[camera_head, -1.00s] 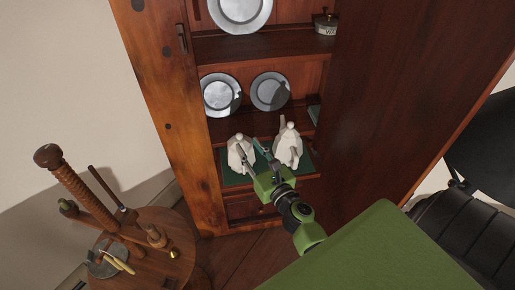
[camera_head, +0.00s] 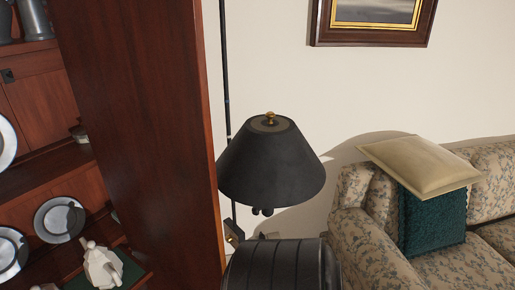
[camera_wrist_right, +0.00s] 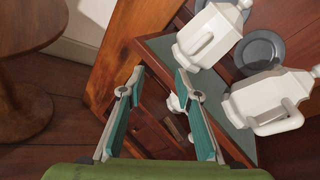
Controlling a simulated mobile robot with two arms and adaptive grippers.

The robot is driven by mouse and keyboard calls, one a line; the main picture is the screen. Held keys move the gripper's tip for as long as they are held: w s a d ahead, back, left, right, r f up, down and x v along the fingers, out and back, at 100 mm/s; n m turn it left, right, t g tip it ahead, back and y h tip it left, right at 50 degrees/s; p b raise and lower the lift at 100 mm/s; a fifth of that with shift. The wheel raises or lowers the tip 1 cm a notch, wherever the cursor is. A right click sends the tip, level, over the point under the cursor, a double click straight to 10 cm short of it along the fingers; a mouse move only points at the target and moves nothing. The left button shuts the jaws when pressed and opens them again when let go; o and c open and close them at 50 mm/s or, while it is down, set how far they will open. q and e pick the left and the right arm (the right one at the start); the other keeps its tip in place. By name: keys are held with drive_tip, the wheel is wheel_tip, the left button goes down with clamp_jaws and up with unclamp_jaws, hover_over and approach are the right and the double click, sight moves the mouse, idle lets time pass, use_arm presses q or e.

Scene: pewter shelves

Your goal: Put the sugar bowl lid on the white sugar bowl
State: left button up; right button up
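Two white faceted vessels with handles stand on the green-lined shelf (camera_wrist_right: 155,48) in the right wrist view: one vessel (camera_wrist_right: 207,36) at the top and another (camera_wrist_right: 268,98) at the right. I cannot tell which is the sugar bowl. A small white piece (camera_wrist_right: 174,102) shows beside my right gripper's right finger, partly hidden; I cannot tell whether it is the lid. My right gripper (camera_wrist_right: 158,78) is open, its fingers apart, left of the vessels. In the head view, one white vessel (camera_head: 101,266) shows at lower left. Neither gripper shows there.
A dark wooden cabinet side (camera_head: 140,130) stands right of the shelves in the head view. Pewter plates (camera_head: 60,219) lean inside. A black lamp (camera_head: 270,165) and a floral sofa (camera_head: 400,255) are further right. A round wooden table (camera_wrist_right: 30,25) is at the wrist view's left.

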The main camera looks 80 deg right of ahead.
drive_tip(key=s+a+f+n+g+y, duration=0.15)
drive_tip(key=s+f+n+g, duration=0.25)
drive_tip(key=s+f+n, duration=0.8)
drive_tip(key=s+a+f+n+g, duration=0.4)
drive_tip(key=s+f, duration=0.4)
drive_tip(key=f, duration=0.8)
drive_tip(key=s+d+f+n+g, duration=0.2)
drive_tip(key=s+n, duration=0.3)
drive_tip(key=s, duration=0.3)
drive_tip(key=s+d+f+n+g+h, duration=0.1)
drive_tip(key=s+d+f+n+g, duration=0.1)
drive_tip(key=s+f+n, duration=0.3)
drive_tip(key=s+d+f+n+g+h, duration=0.1)
drive_tip(key=s+n, duration=0.4)
drive_tip(key=s, duration=0.7)
wheel_tip(320, 180, down, 3)
drive_tip(key=shift+s+d+r+n+g, duration=0.2)
drive_tip(key=shift+d+n+g, duration=0.25)
drive_tip(key=shift+d, duration=0.25)
drive_tip(key=shift+r, duration=0.1)
